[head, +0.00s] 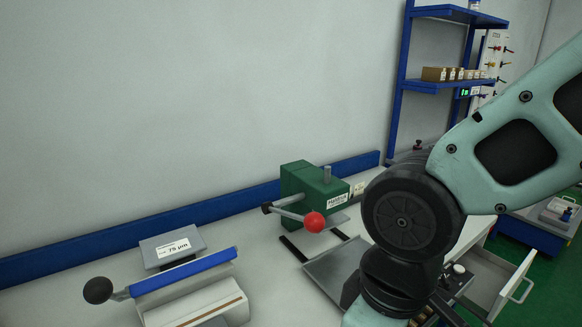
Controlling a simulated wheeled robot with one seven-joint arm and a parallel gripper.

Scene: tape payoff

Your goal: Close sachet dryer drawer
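A pale grey drawer (489,278) stands pulled out at the lower right, beside the right end of the bench. A bar handle (522,290) is on its front. My arm crosses the right side of the picture and hides part of the bench near the drawer. The arm runs down out of the bottom edge, so my gripper is not in view. I cannot tell whether anything touches the drawer. No label naming the sachet dryer can be read.
A green press (305,189) with a red-knobbed lever (315,221) stands on the bench (262,262). A roll holder with a black-knobbed lever (98,290) is at the lower left. A blue shelf (436,87) holds small boxes. A blue-sided table (535,233) stands beyond the drawer.

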